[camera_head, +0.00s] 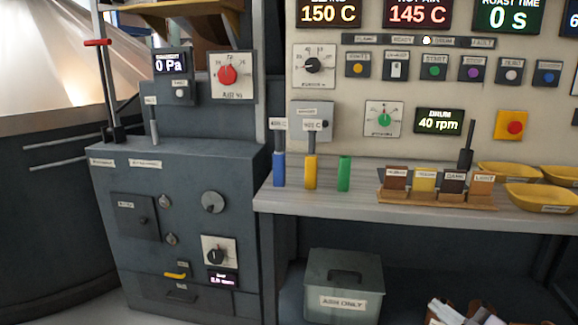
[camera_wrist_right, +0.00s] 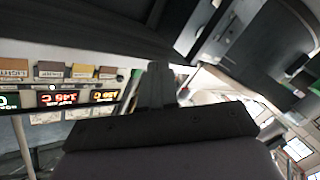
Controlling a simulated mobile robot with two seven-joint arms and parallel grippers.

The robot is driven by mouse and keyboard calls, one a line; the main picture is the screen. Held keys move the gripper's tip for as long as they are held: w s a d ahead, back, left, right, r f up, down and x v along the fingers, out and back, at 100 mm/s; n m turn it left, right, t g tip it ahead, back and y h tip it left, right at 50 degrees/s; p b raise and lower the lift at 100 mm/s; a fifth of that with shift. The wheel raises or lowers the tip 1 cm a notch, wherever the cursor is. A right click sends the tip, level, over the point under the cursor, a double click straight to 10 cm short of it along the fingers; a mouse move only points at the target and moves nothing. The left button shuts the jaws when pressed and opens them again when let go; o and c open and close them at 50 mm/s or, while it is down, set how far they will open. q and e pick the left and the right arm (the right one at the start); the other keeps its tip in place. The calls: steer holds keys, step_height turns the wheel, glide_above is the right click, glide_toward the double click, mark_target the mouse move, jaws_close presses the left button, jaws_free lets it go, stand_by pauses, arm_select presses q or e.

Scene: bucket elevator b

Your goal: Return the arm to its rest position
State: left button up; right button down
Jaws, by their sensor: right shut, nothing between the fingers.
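My right gripper (camera_wrist_right: 158,75) shows in the right wrist view as a dark shape, its fingers together and empty. Beyond it, that view shows upside-down lit displays (camera_wrist_right: 58,99) and a row of labelled blocks (camera_wrist_right: 48,69) at the left. I cannot make out either gripper or arm clearly in the head view. My left gripper is not in view.
A grey cabinet (camera_head: 180,240) with knobs stands left. A shelf (camera_head: 370,200) holds blue, yellow and green upright pieces, a rack of labelled samples (camera_head: 437,197) and yellow bowls (camera_head: 540,197). An "ASH ONLY" bin (camera_head: 343,285) sits below. The control panel (camera_head: 460,90) rises behind.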

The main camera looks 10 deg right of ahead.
steer(key=s+a+f+m+g+h, duration=0.2)
steer(key=s+a+f+m+g, duration=0.55)
steer(key=s+a+f, duration=0.95)
steer(key=s+d+r+m+t+p, duration=0.1)
steer(key=s+r+p, duration=0.2)
steer(key=r+p, duration=0.8)
steer(key=p, duration=0.2)
steer(key=shift+d+r+t+h+p, duration=0.2)
steer(key=shift+d+t+h+p, duration=0.1)
steer(key=shift+d+t+h, duration=0.1)
steer(key=shift+w+a, duration=0.1)
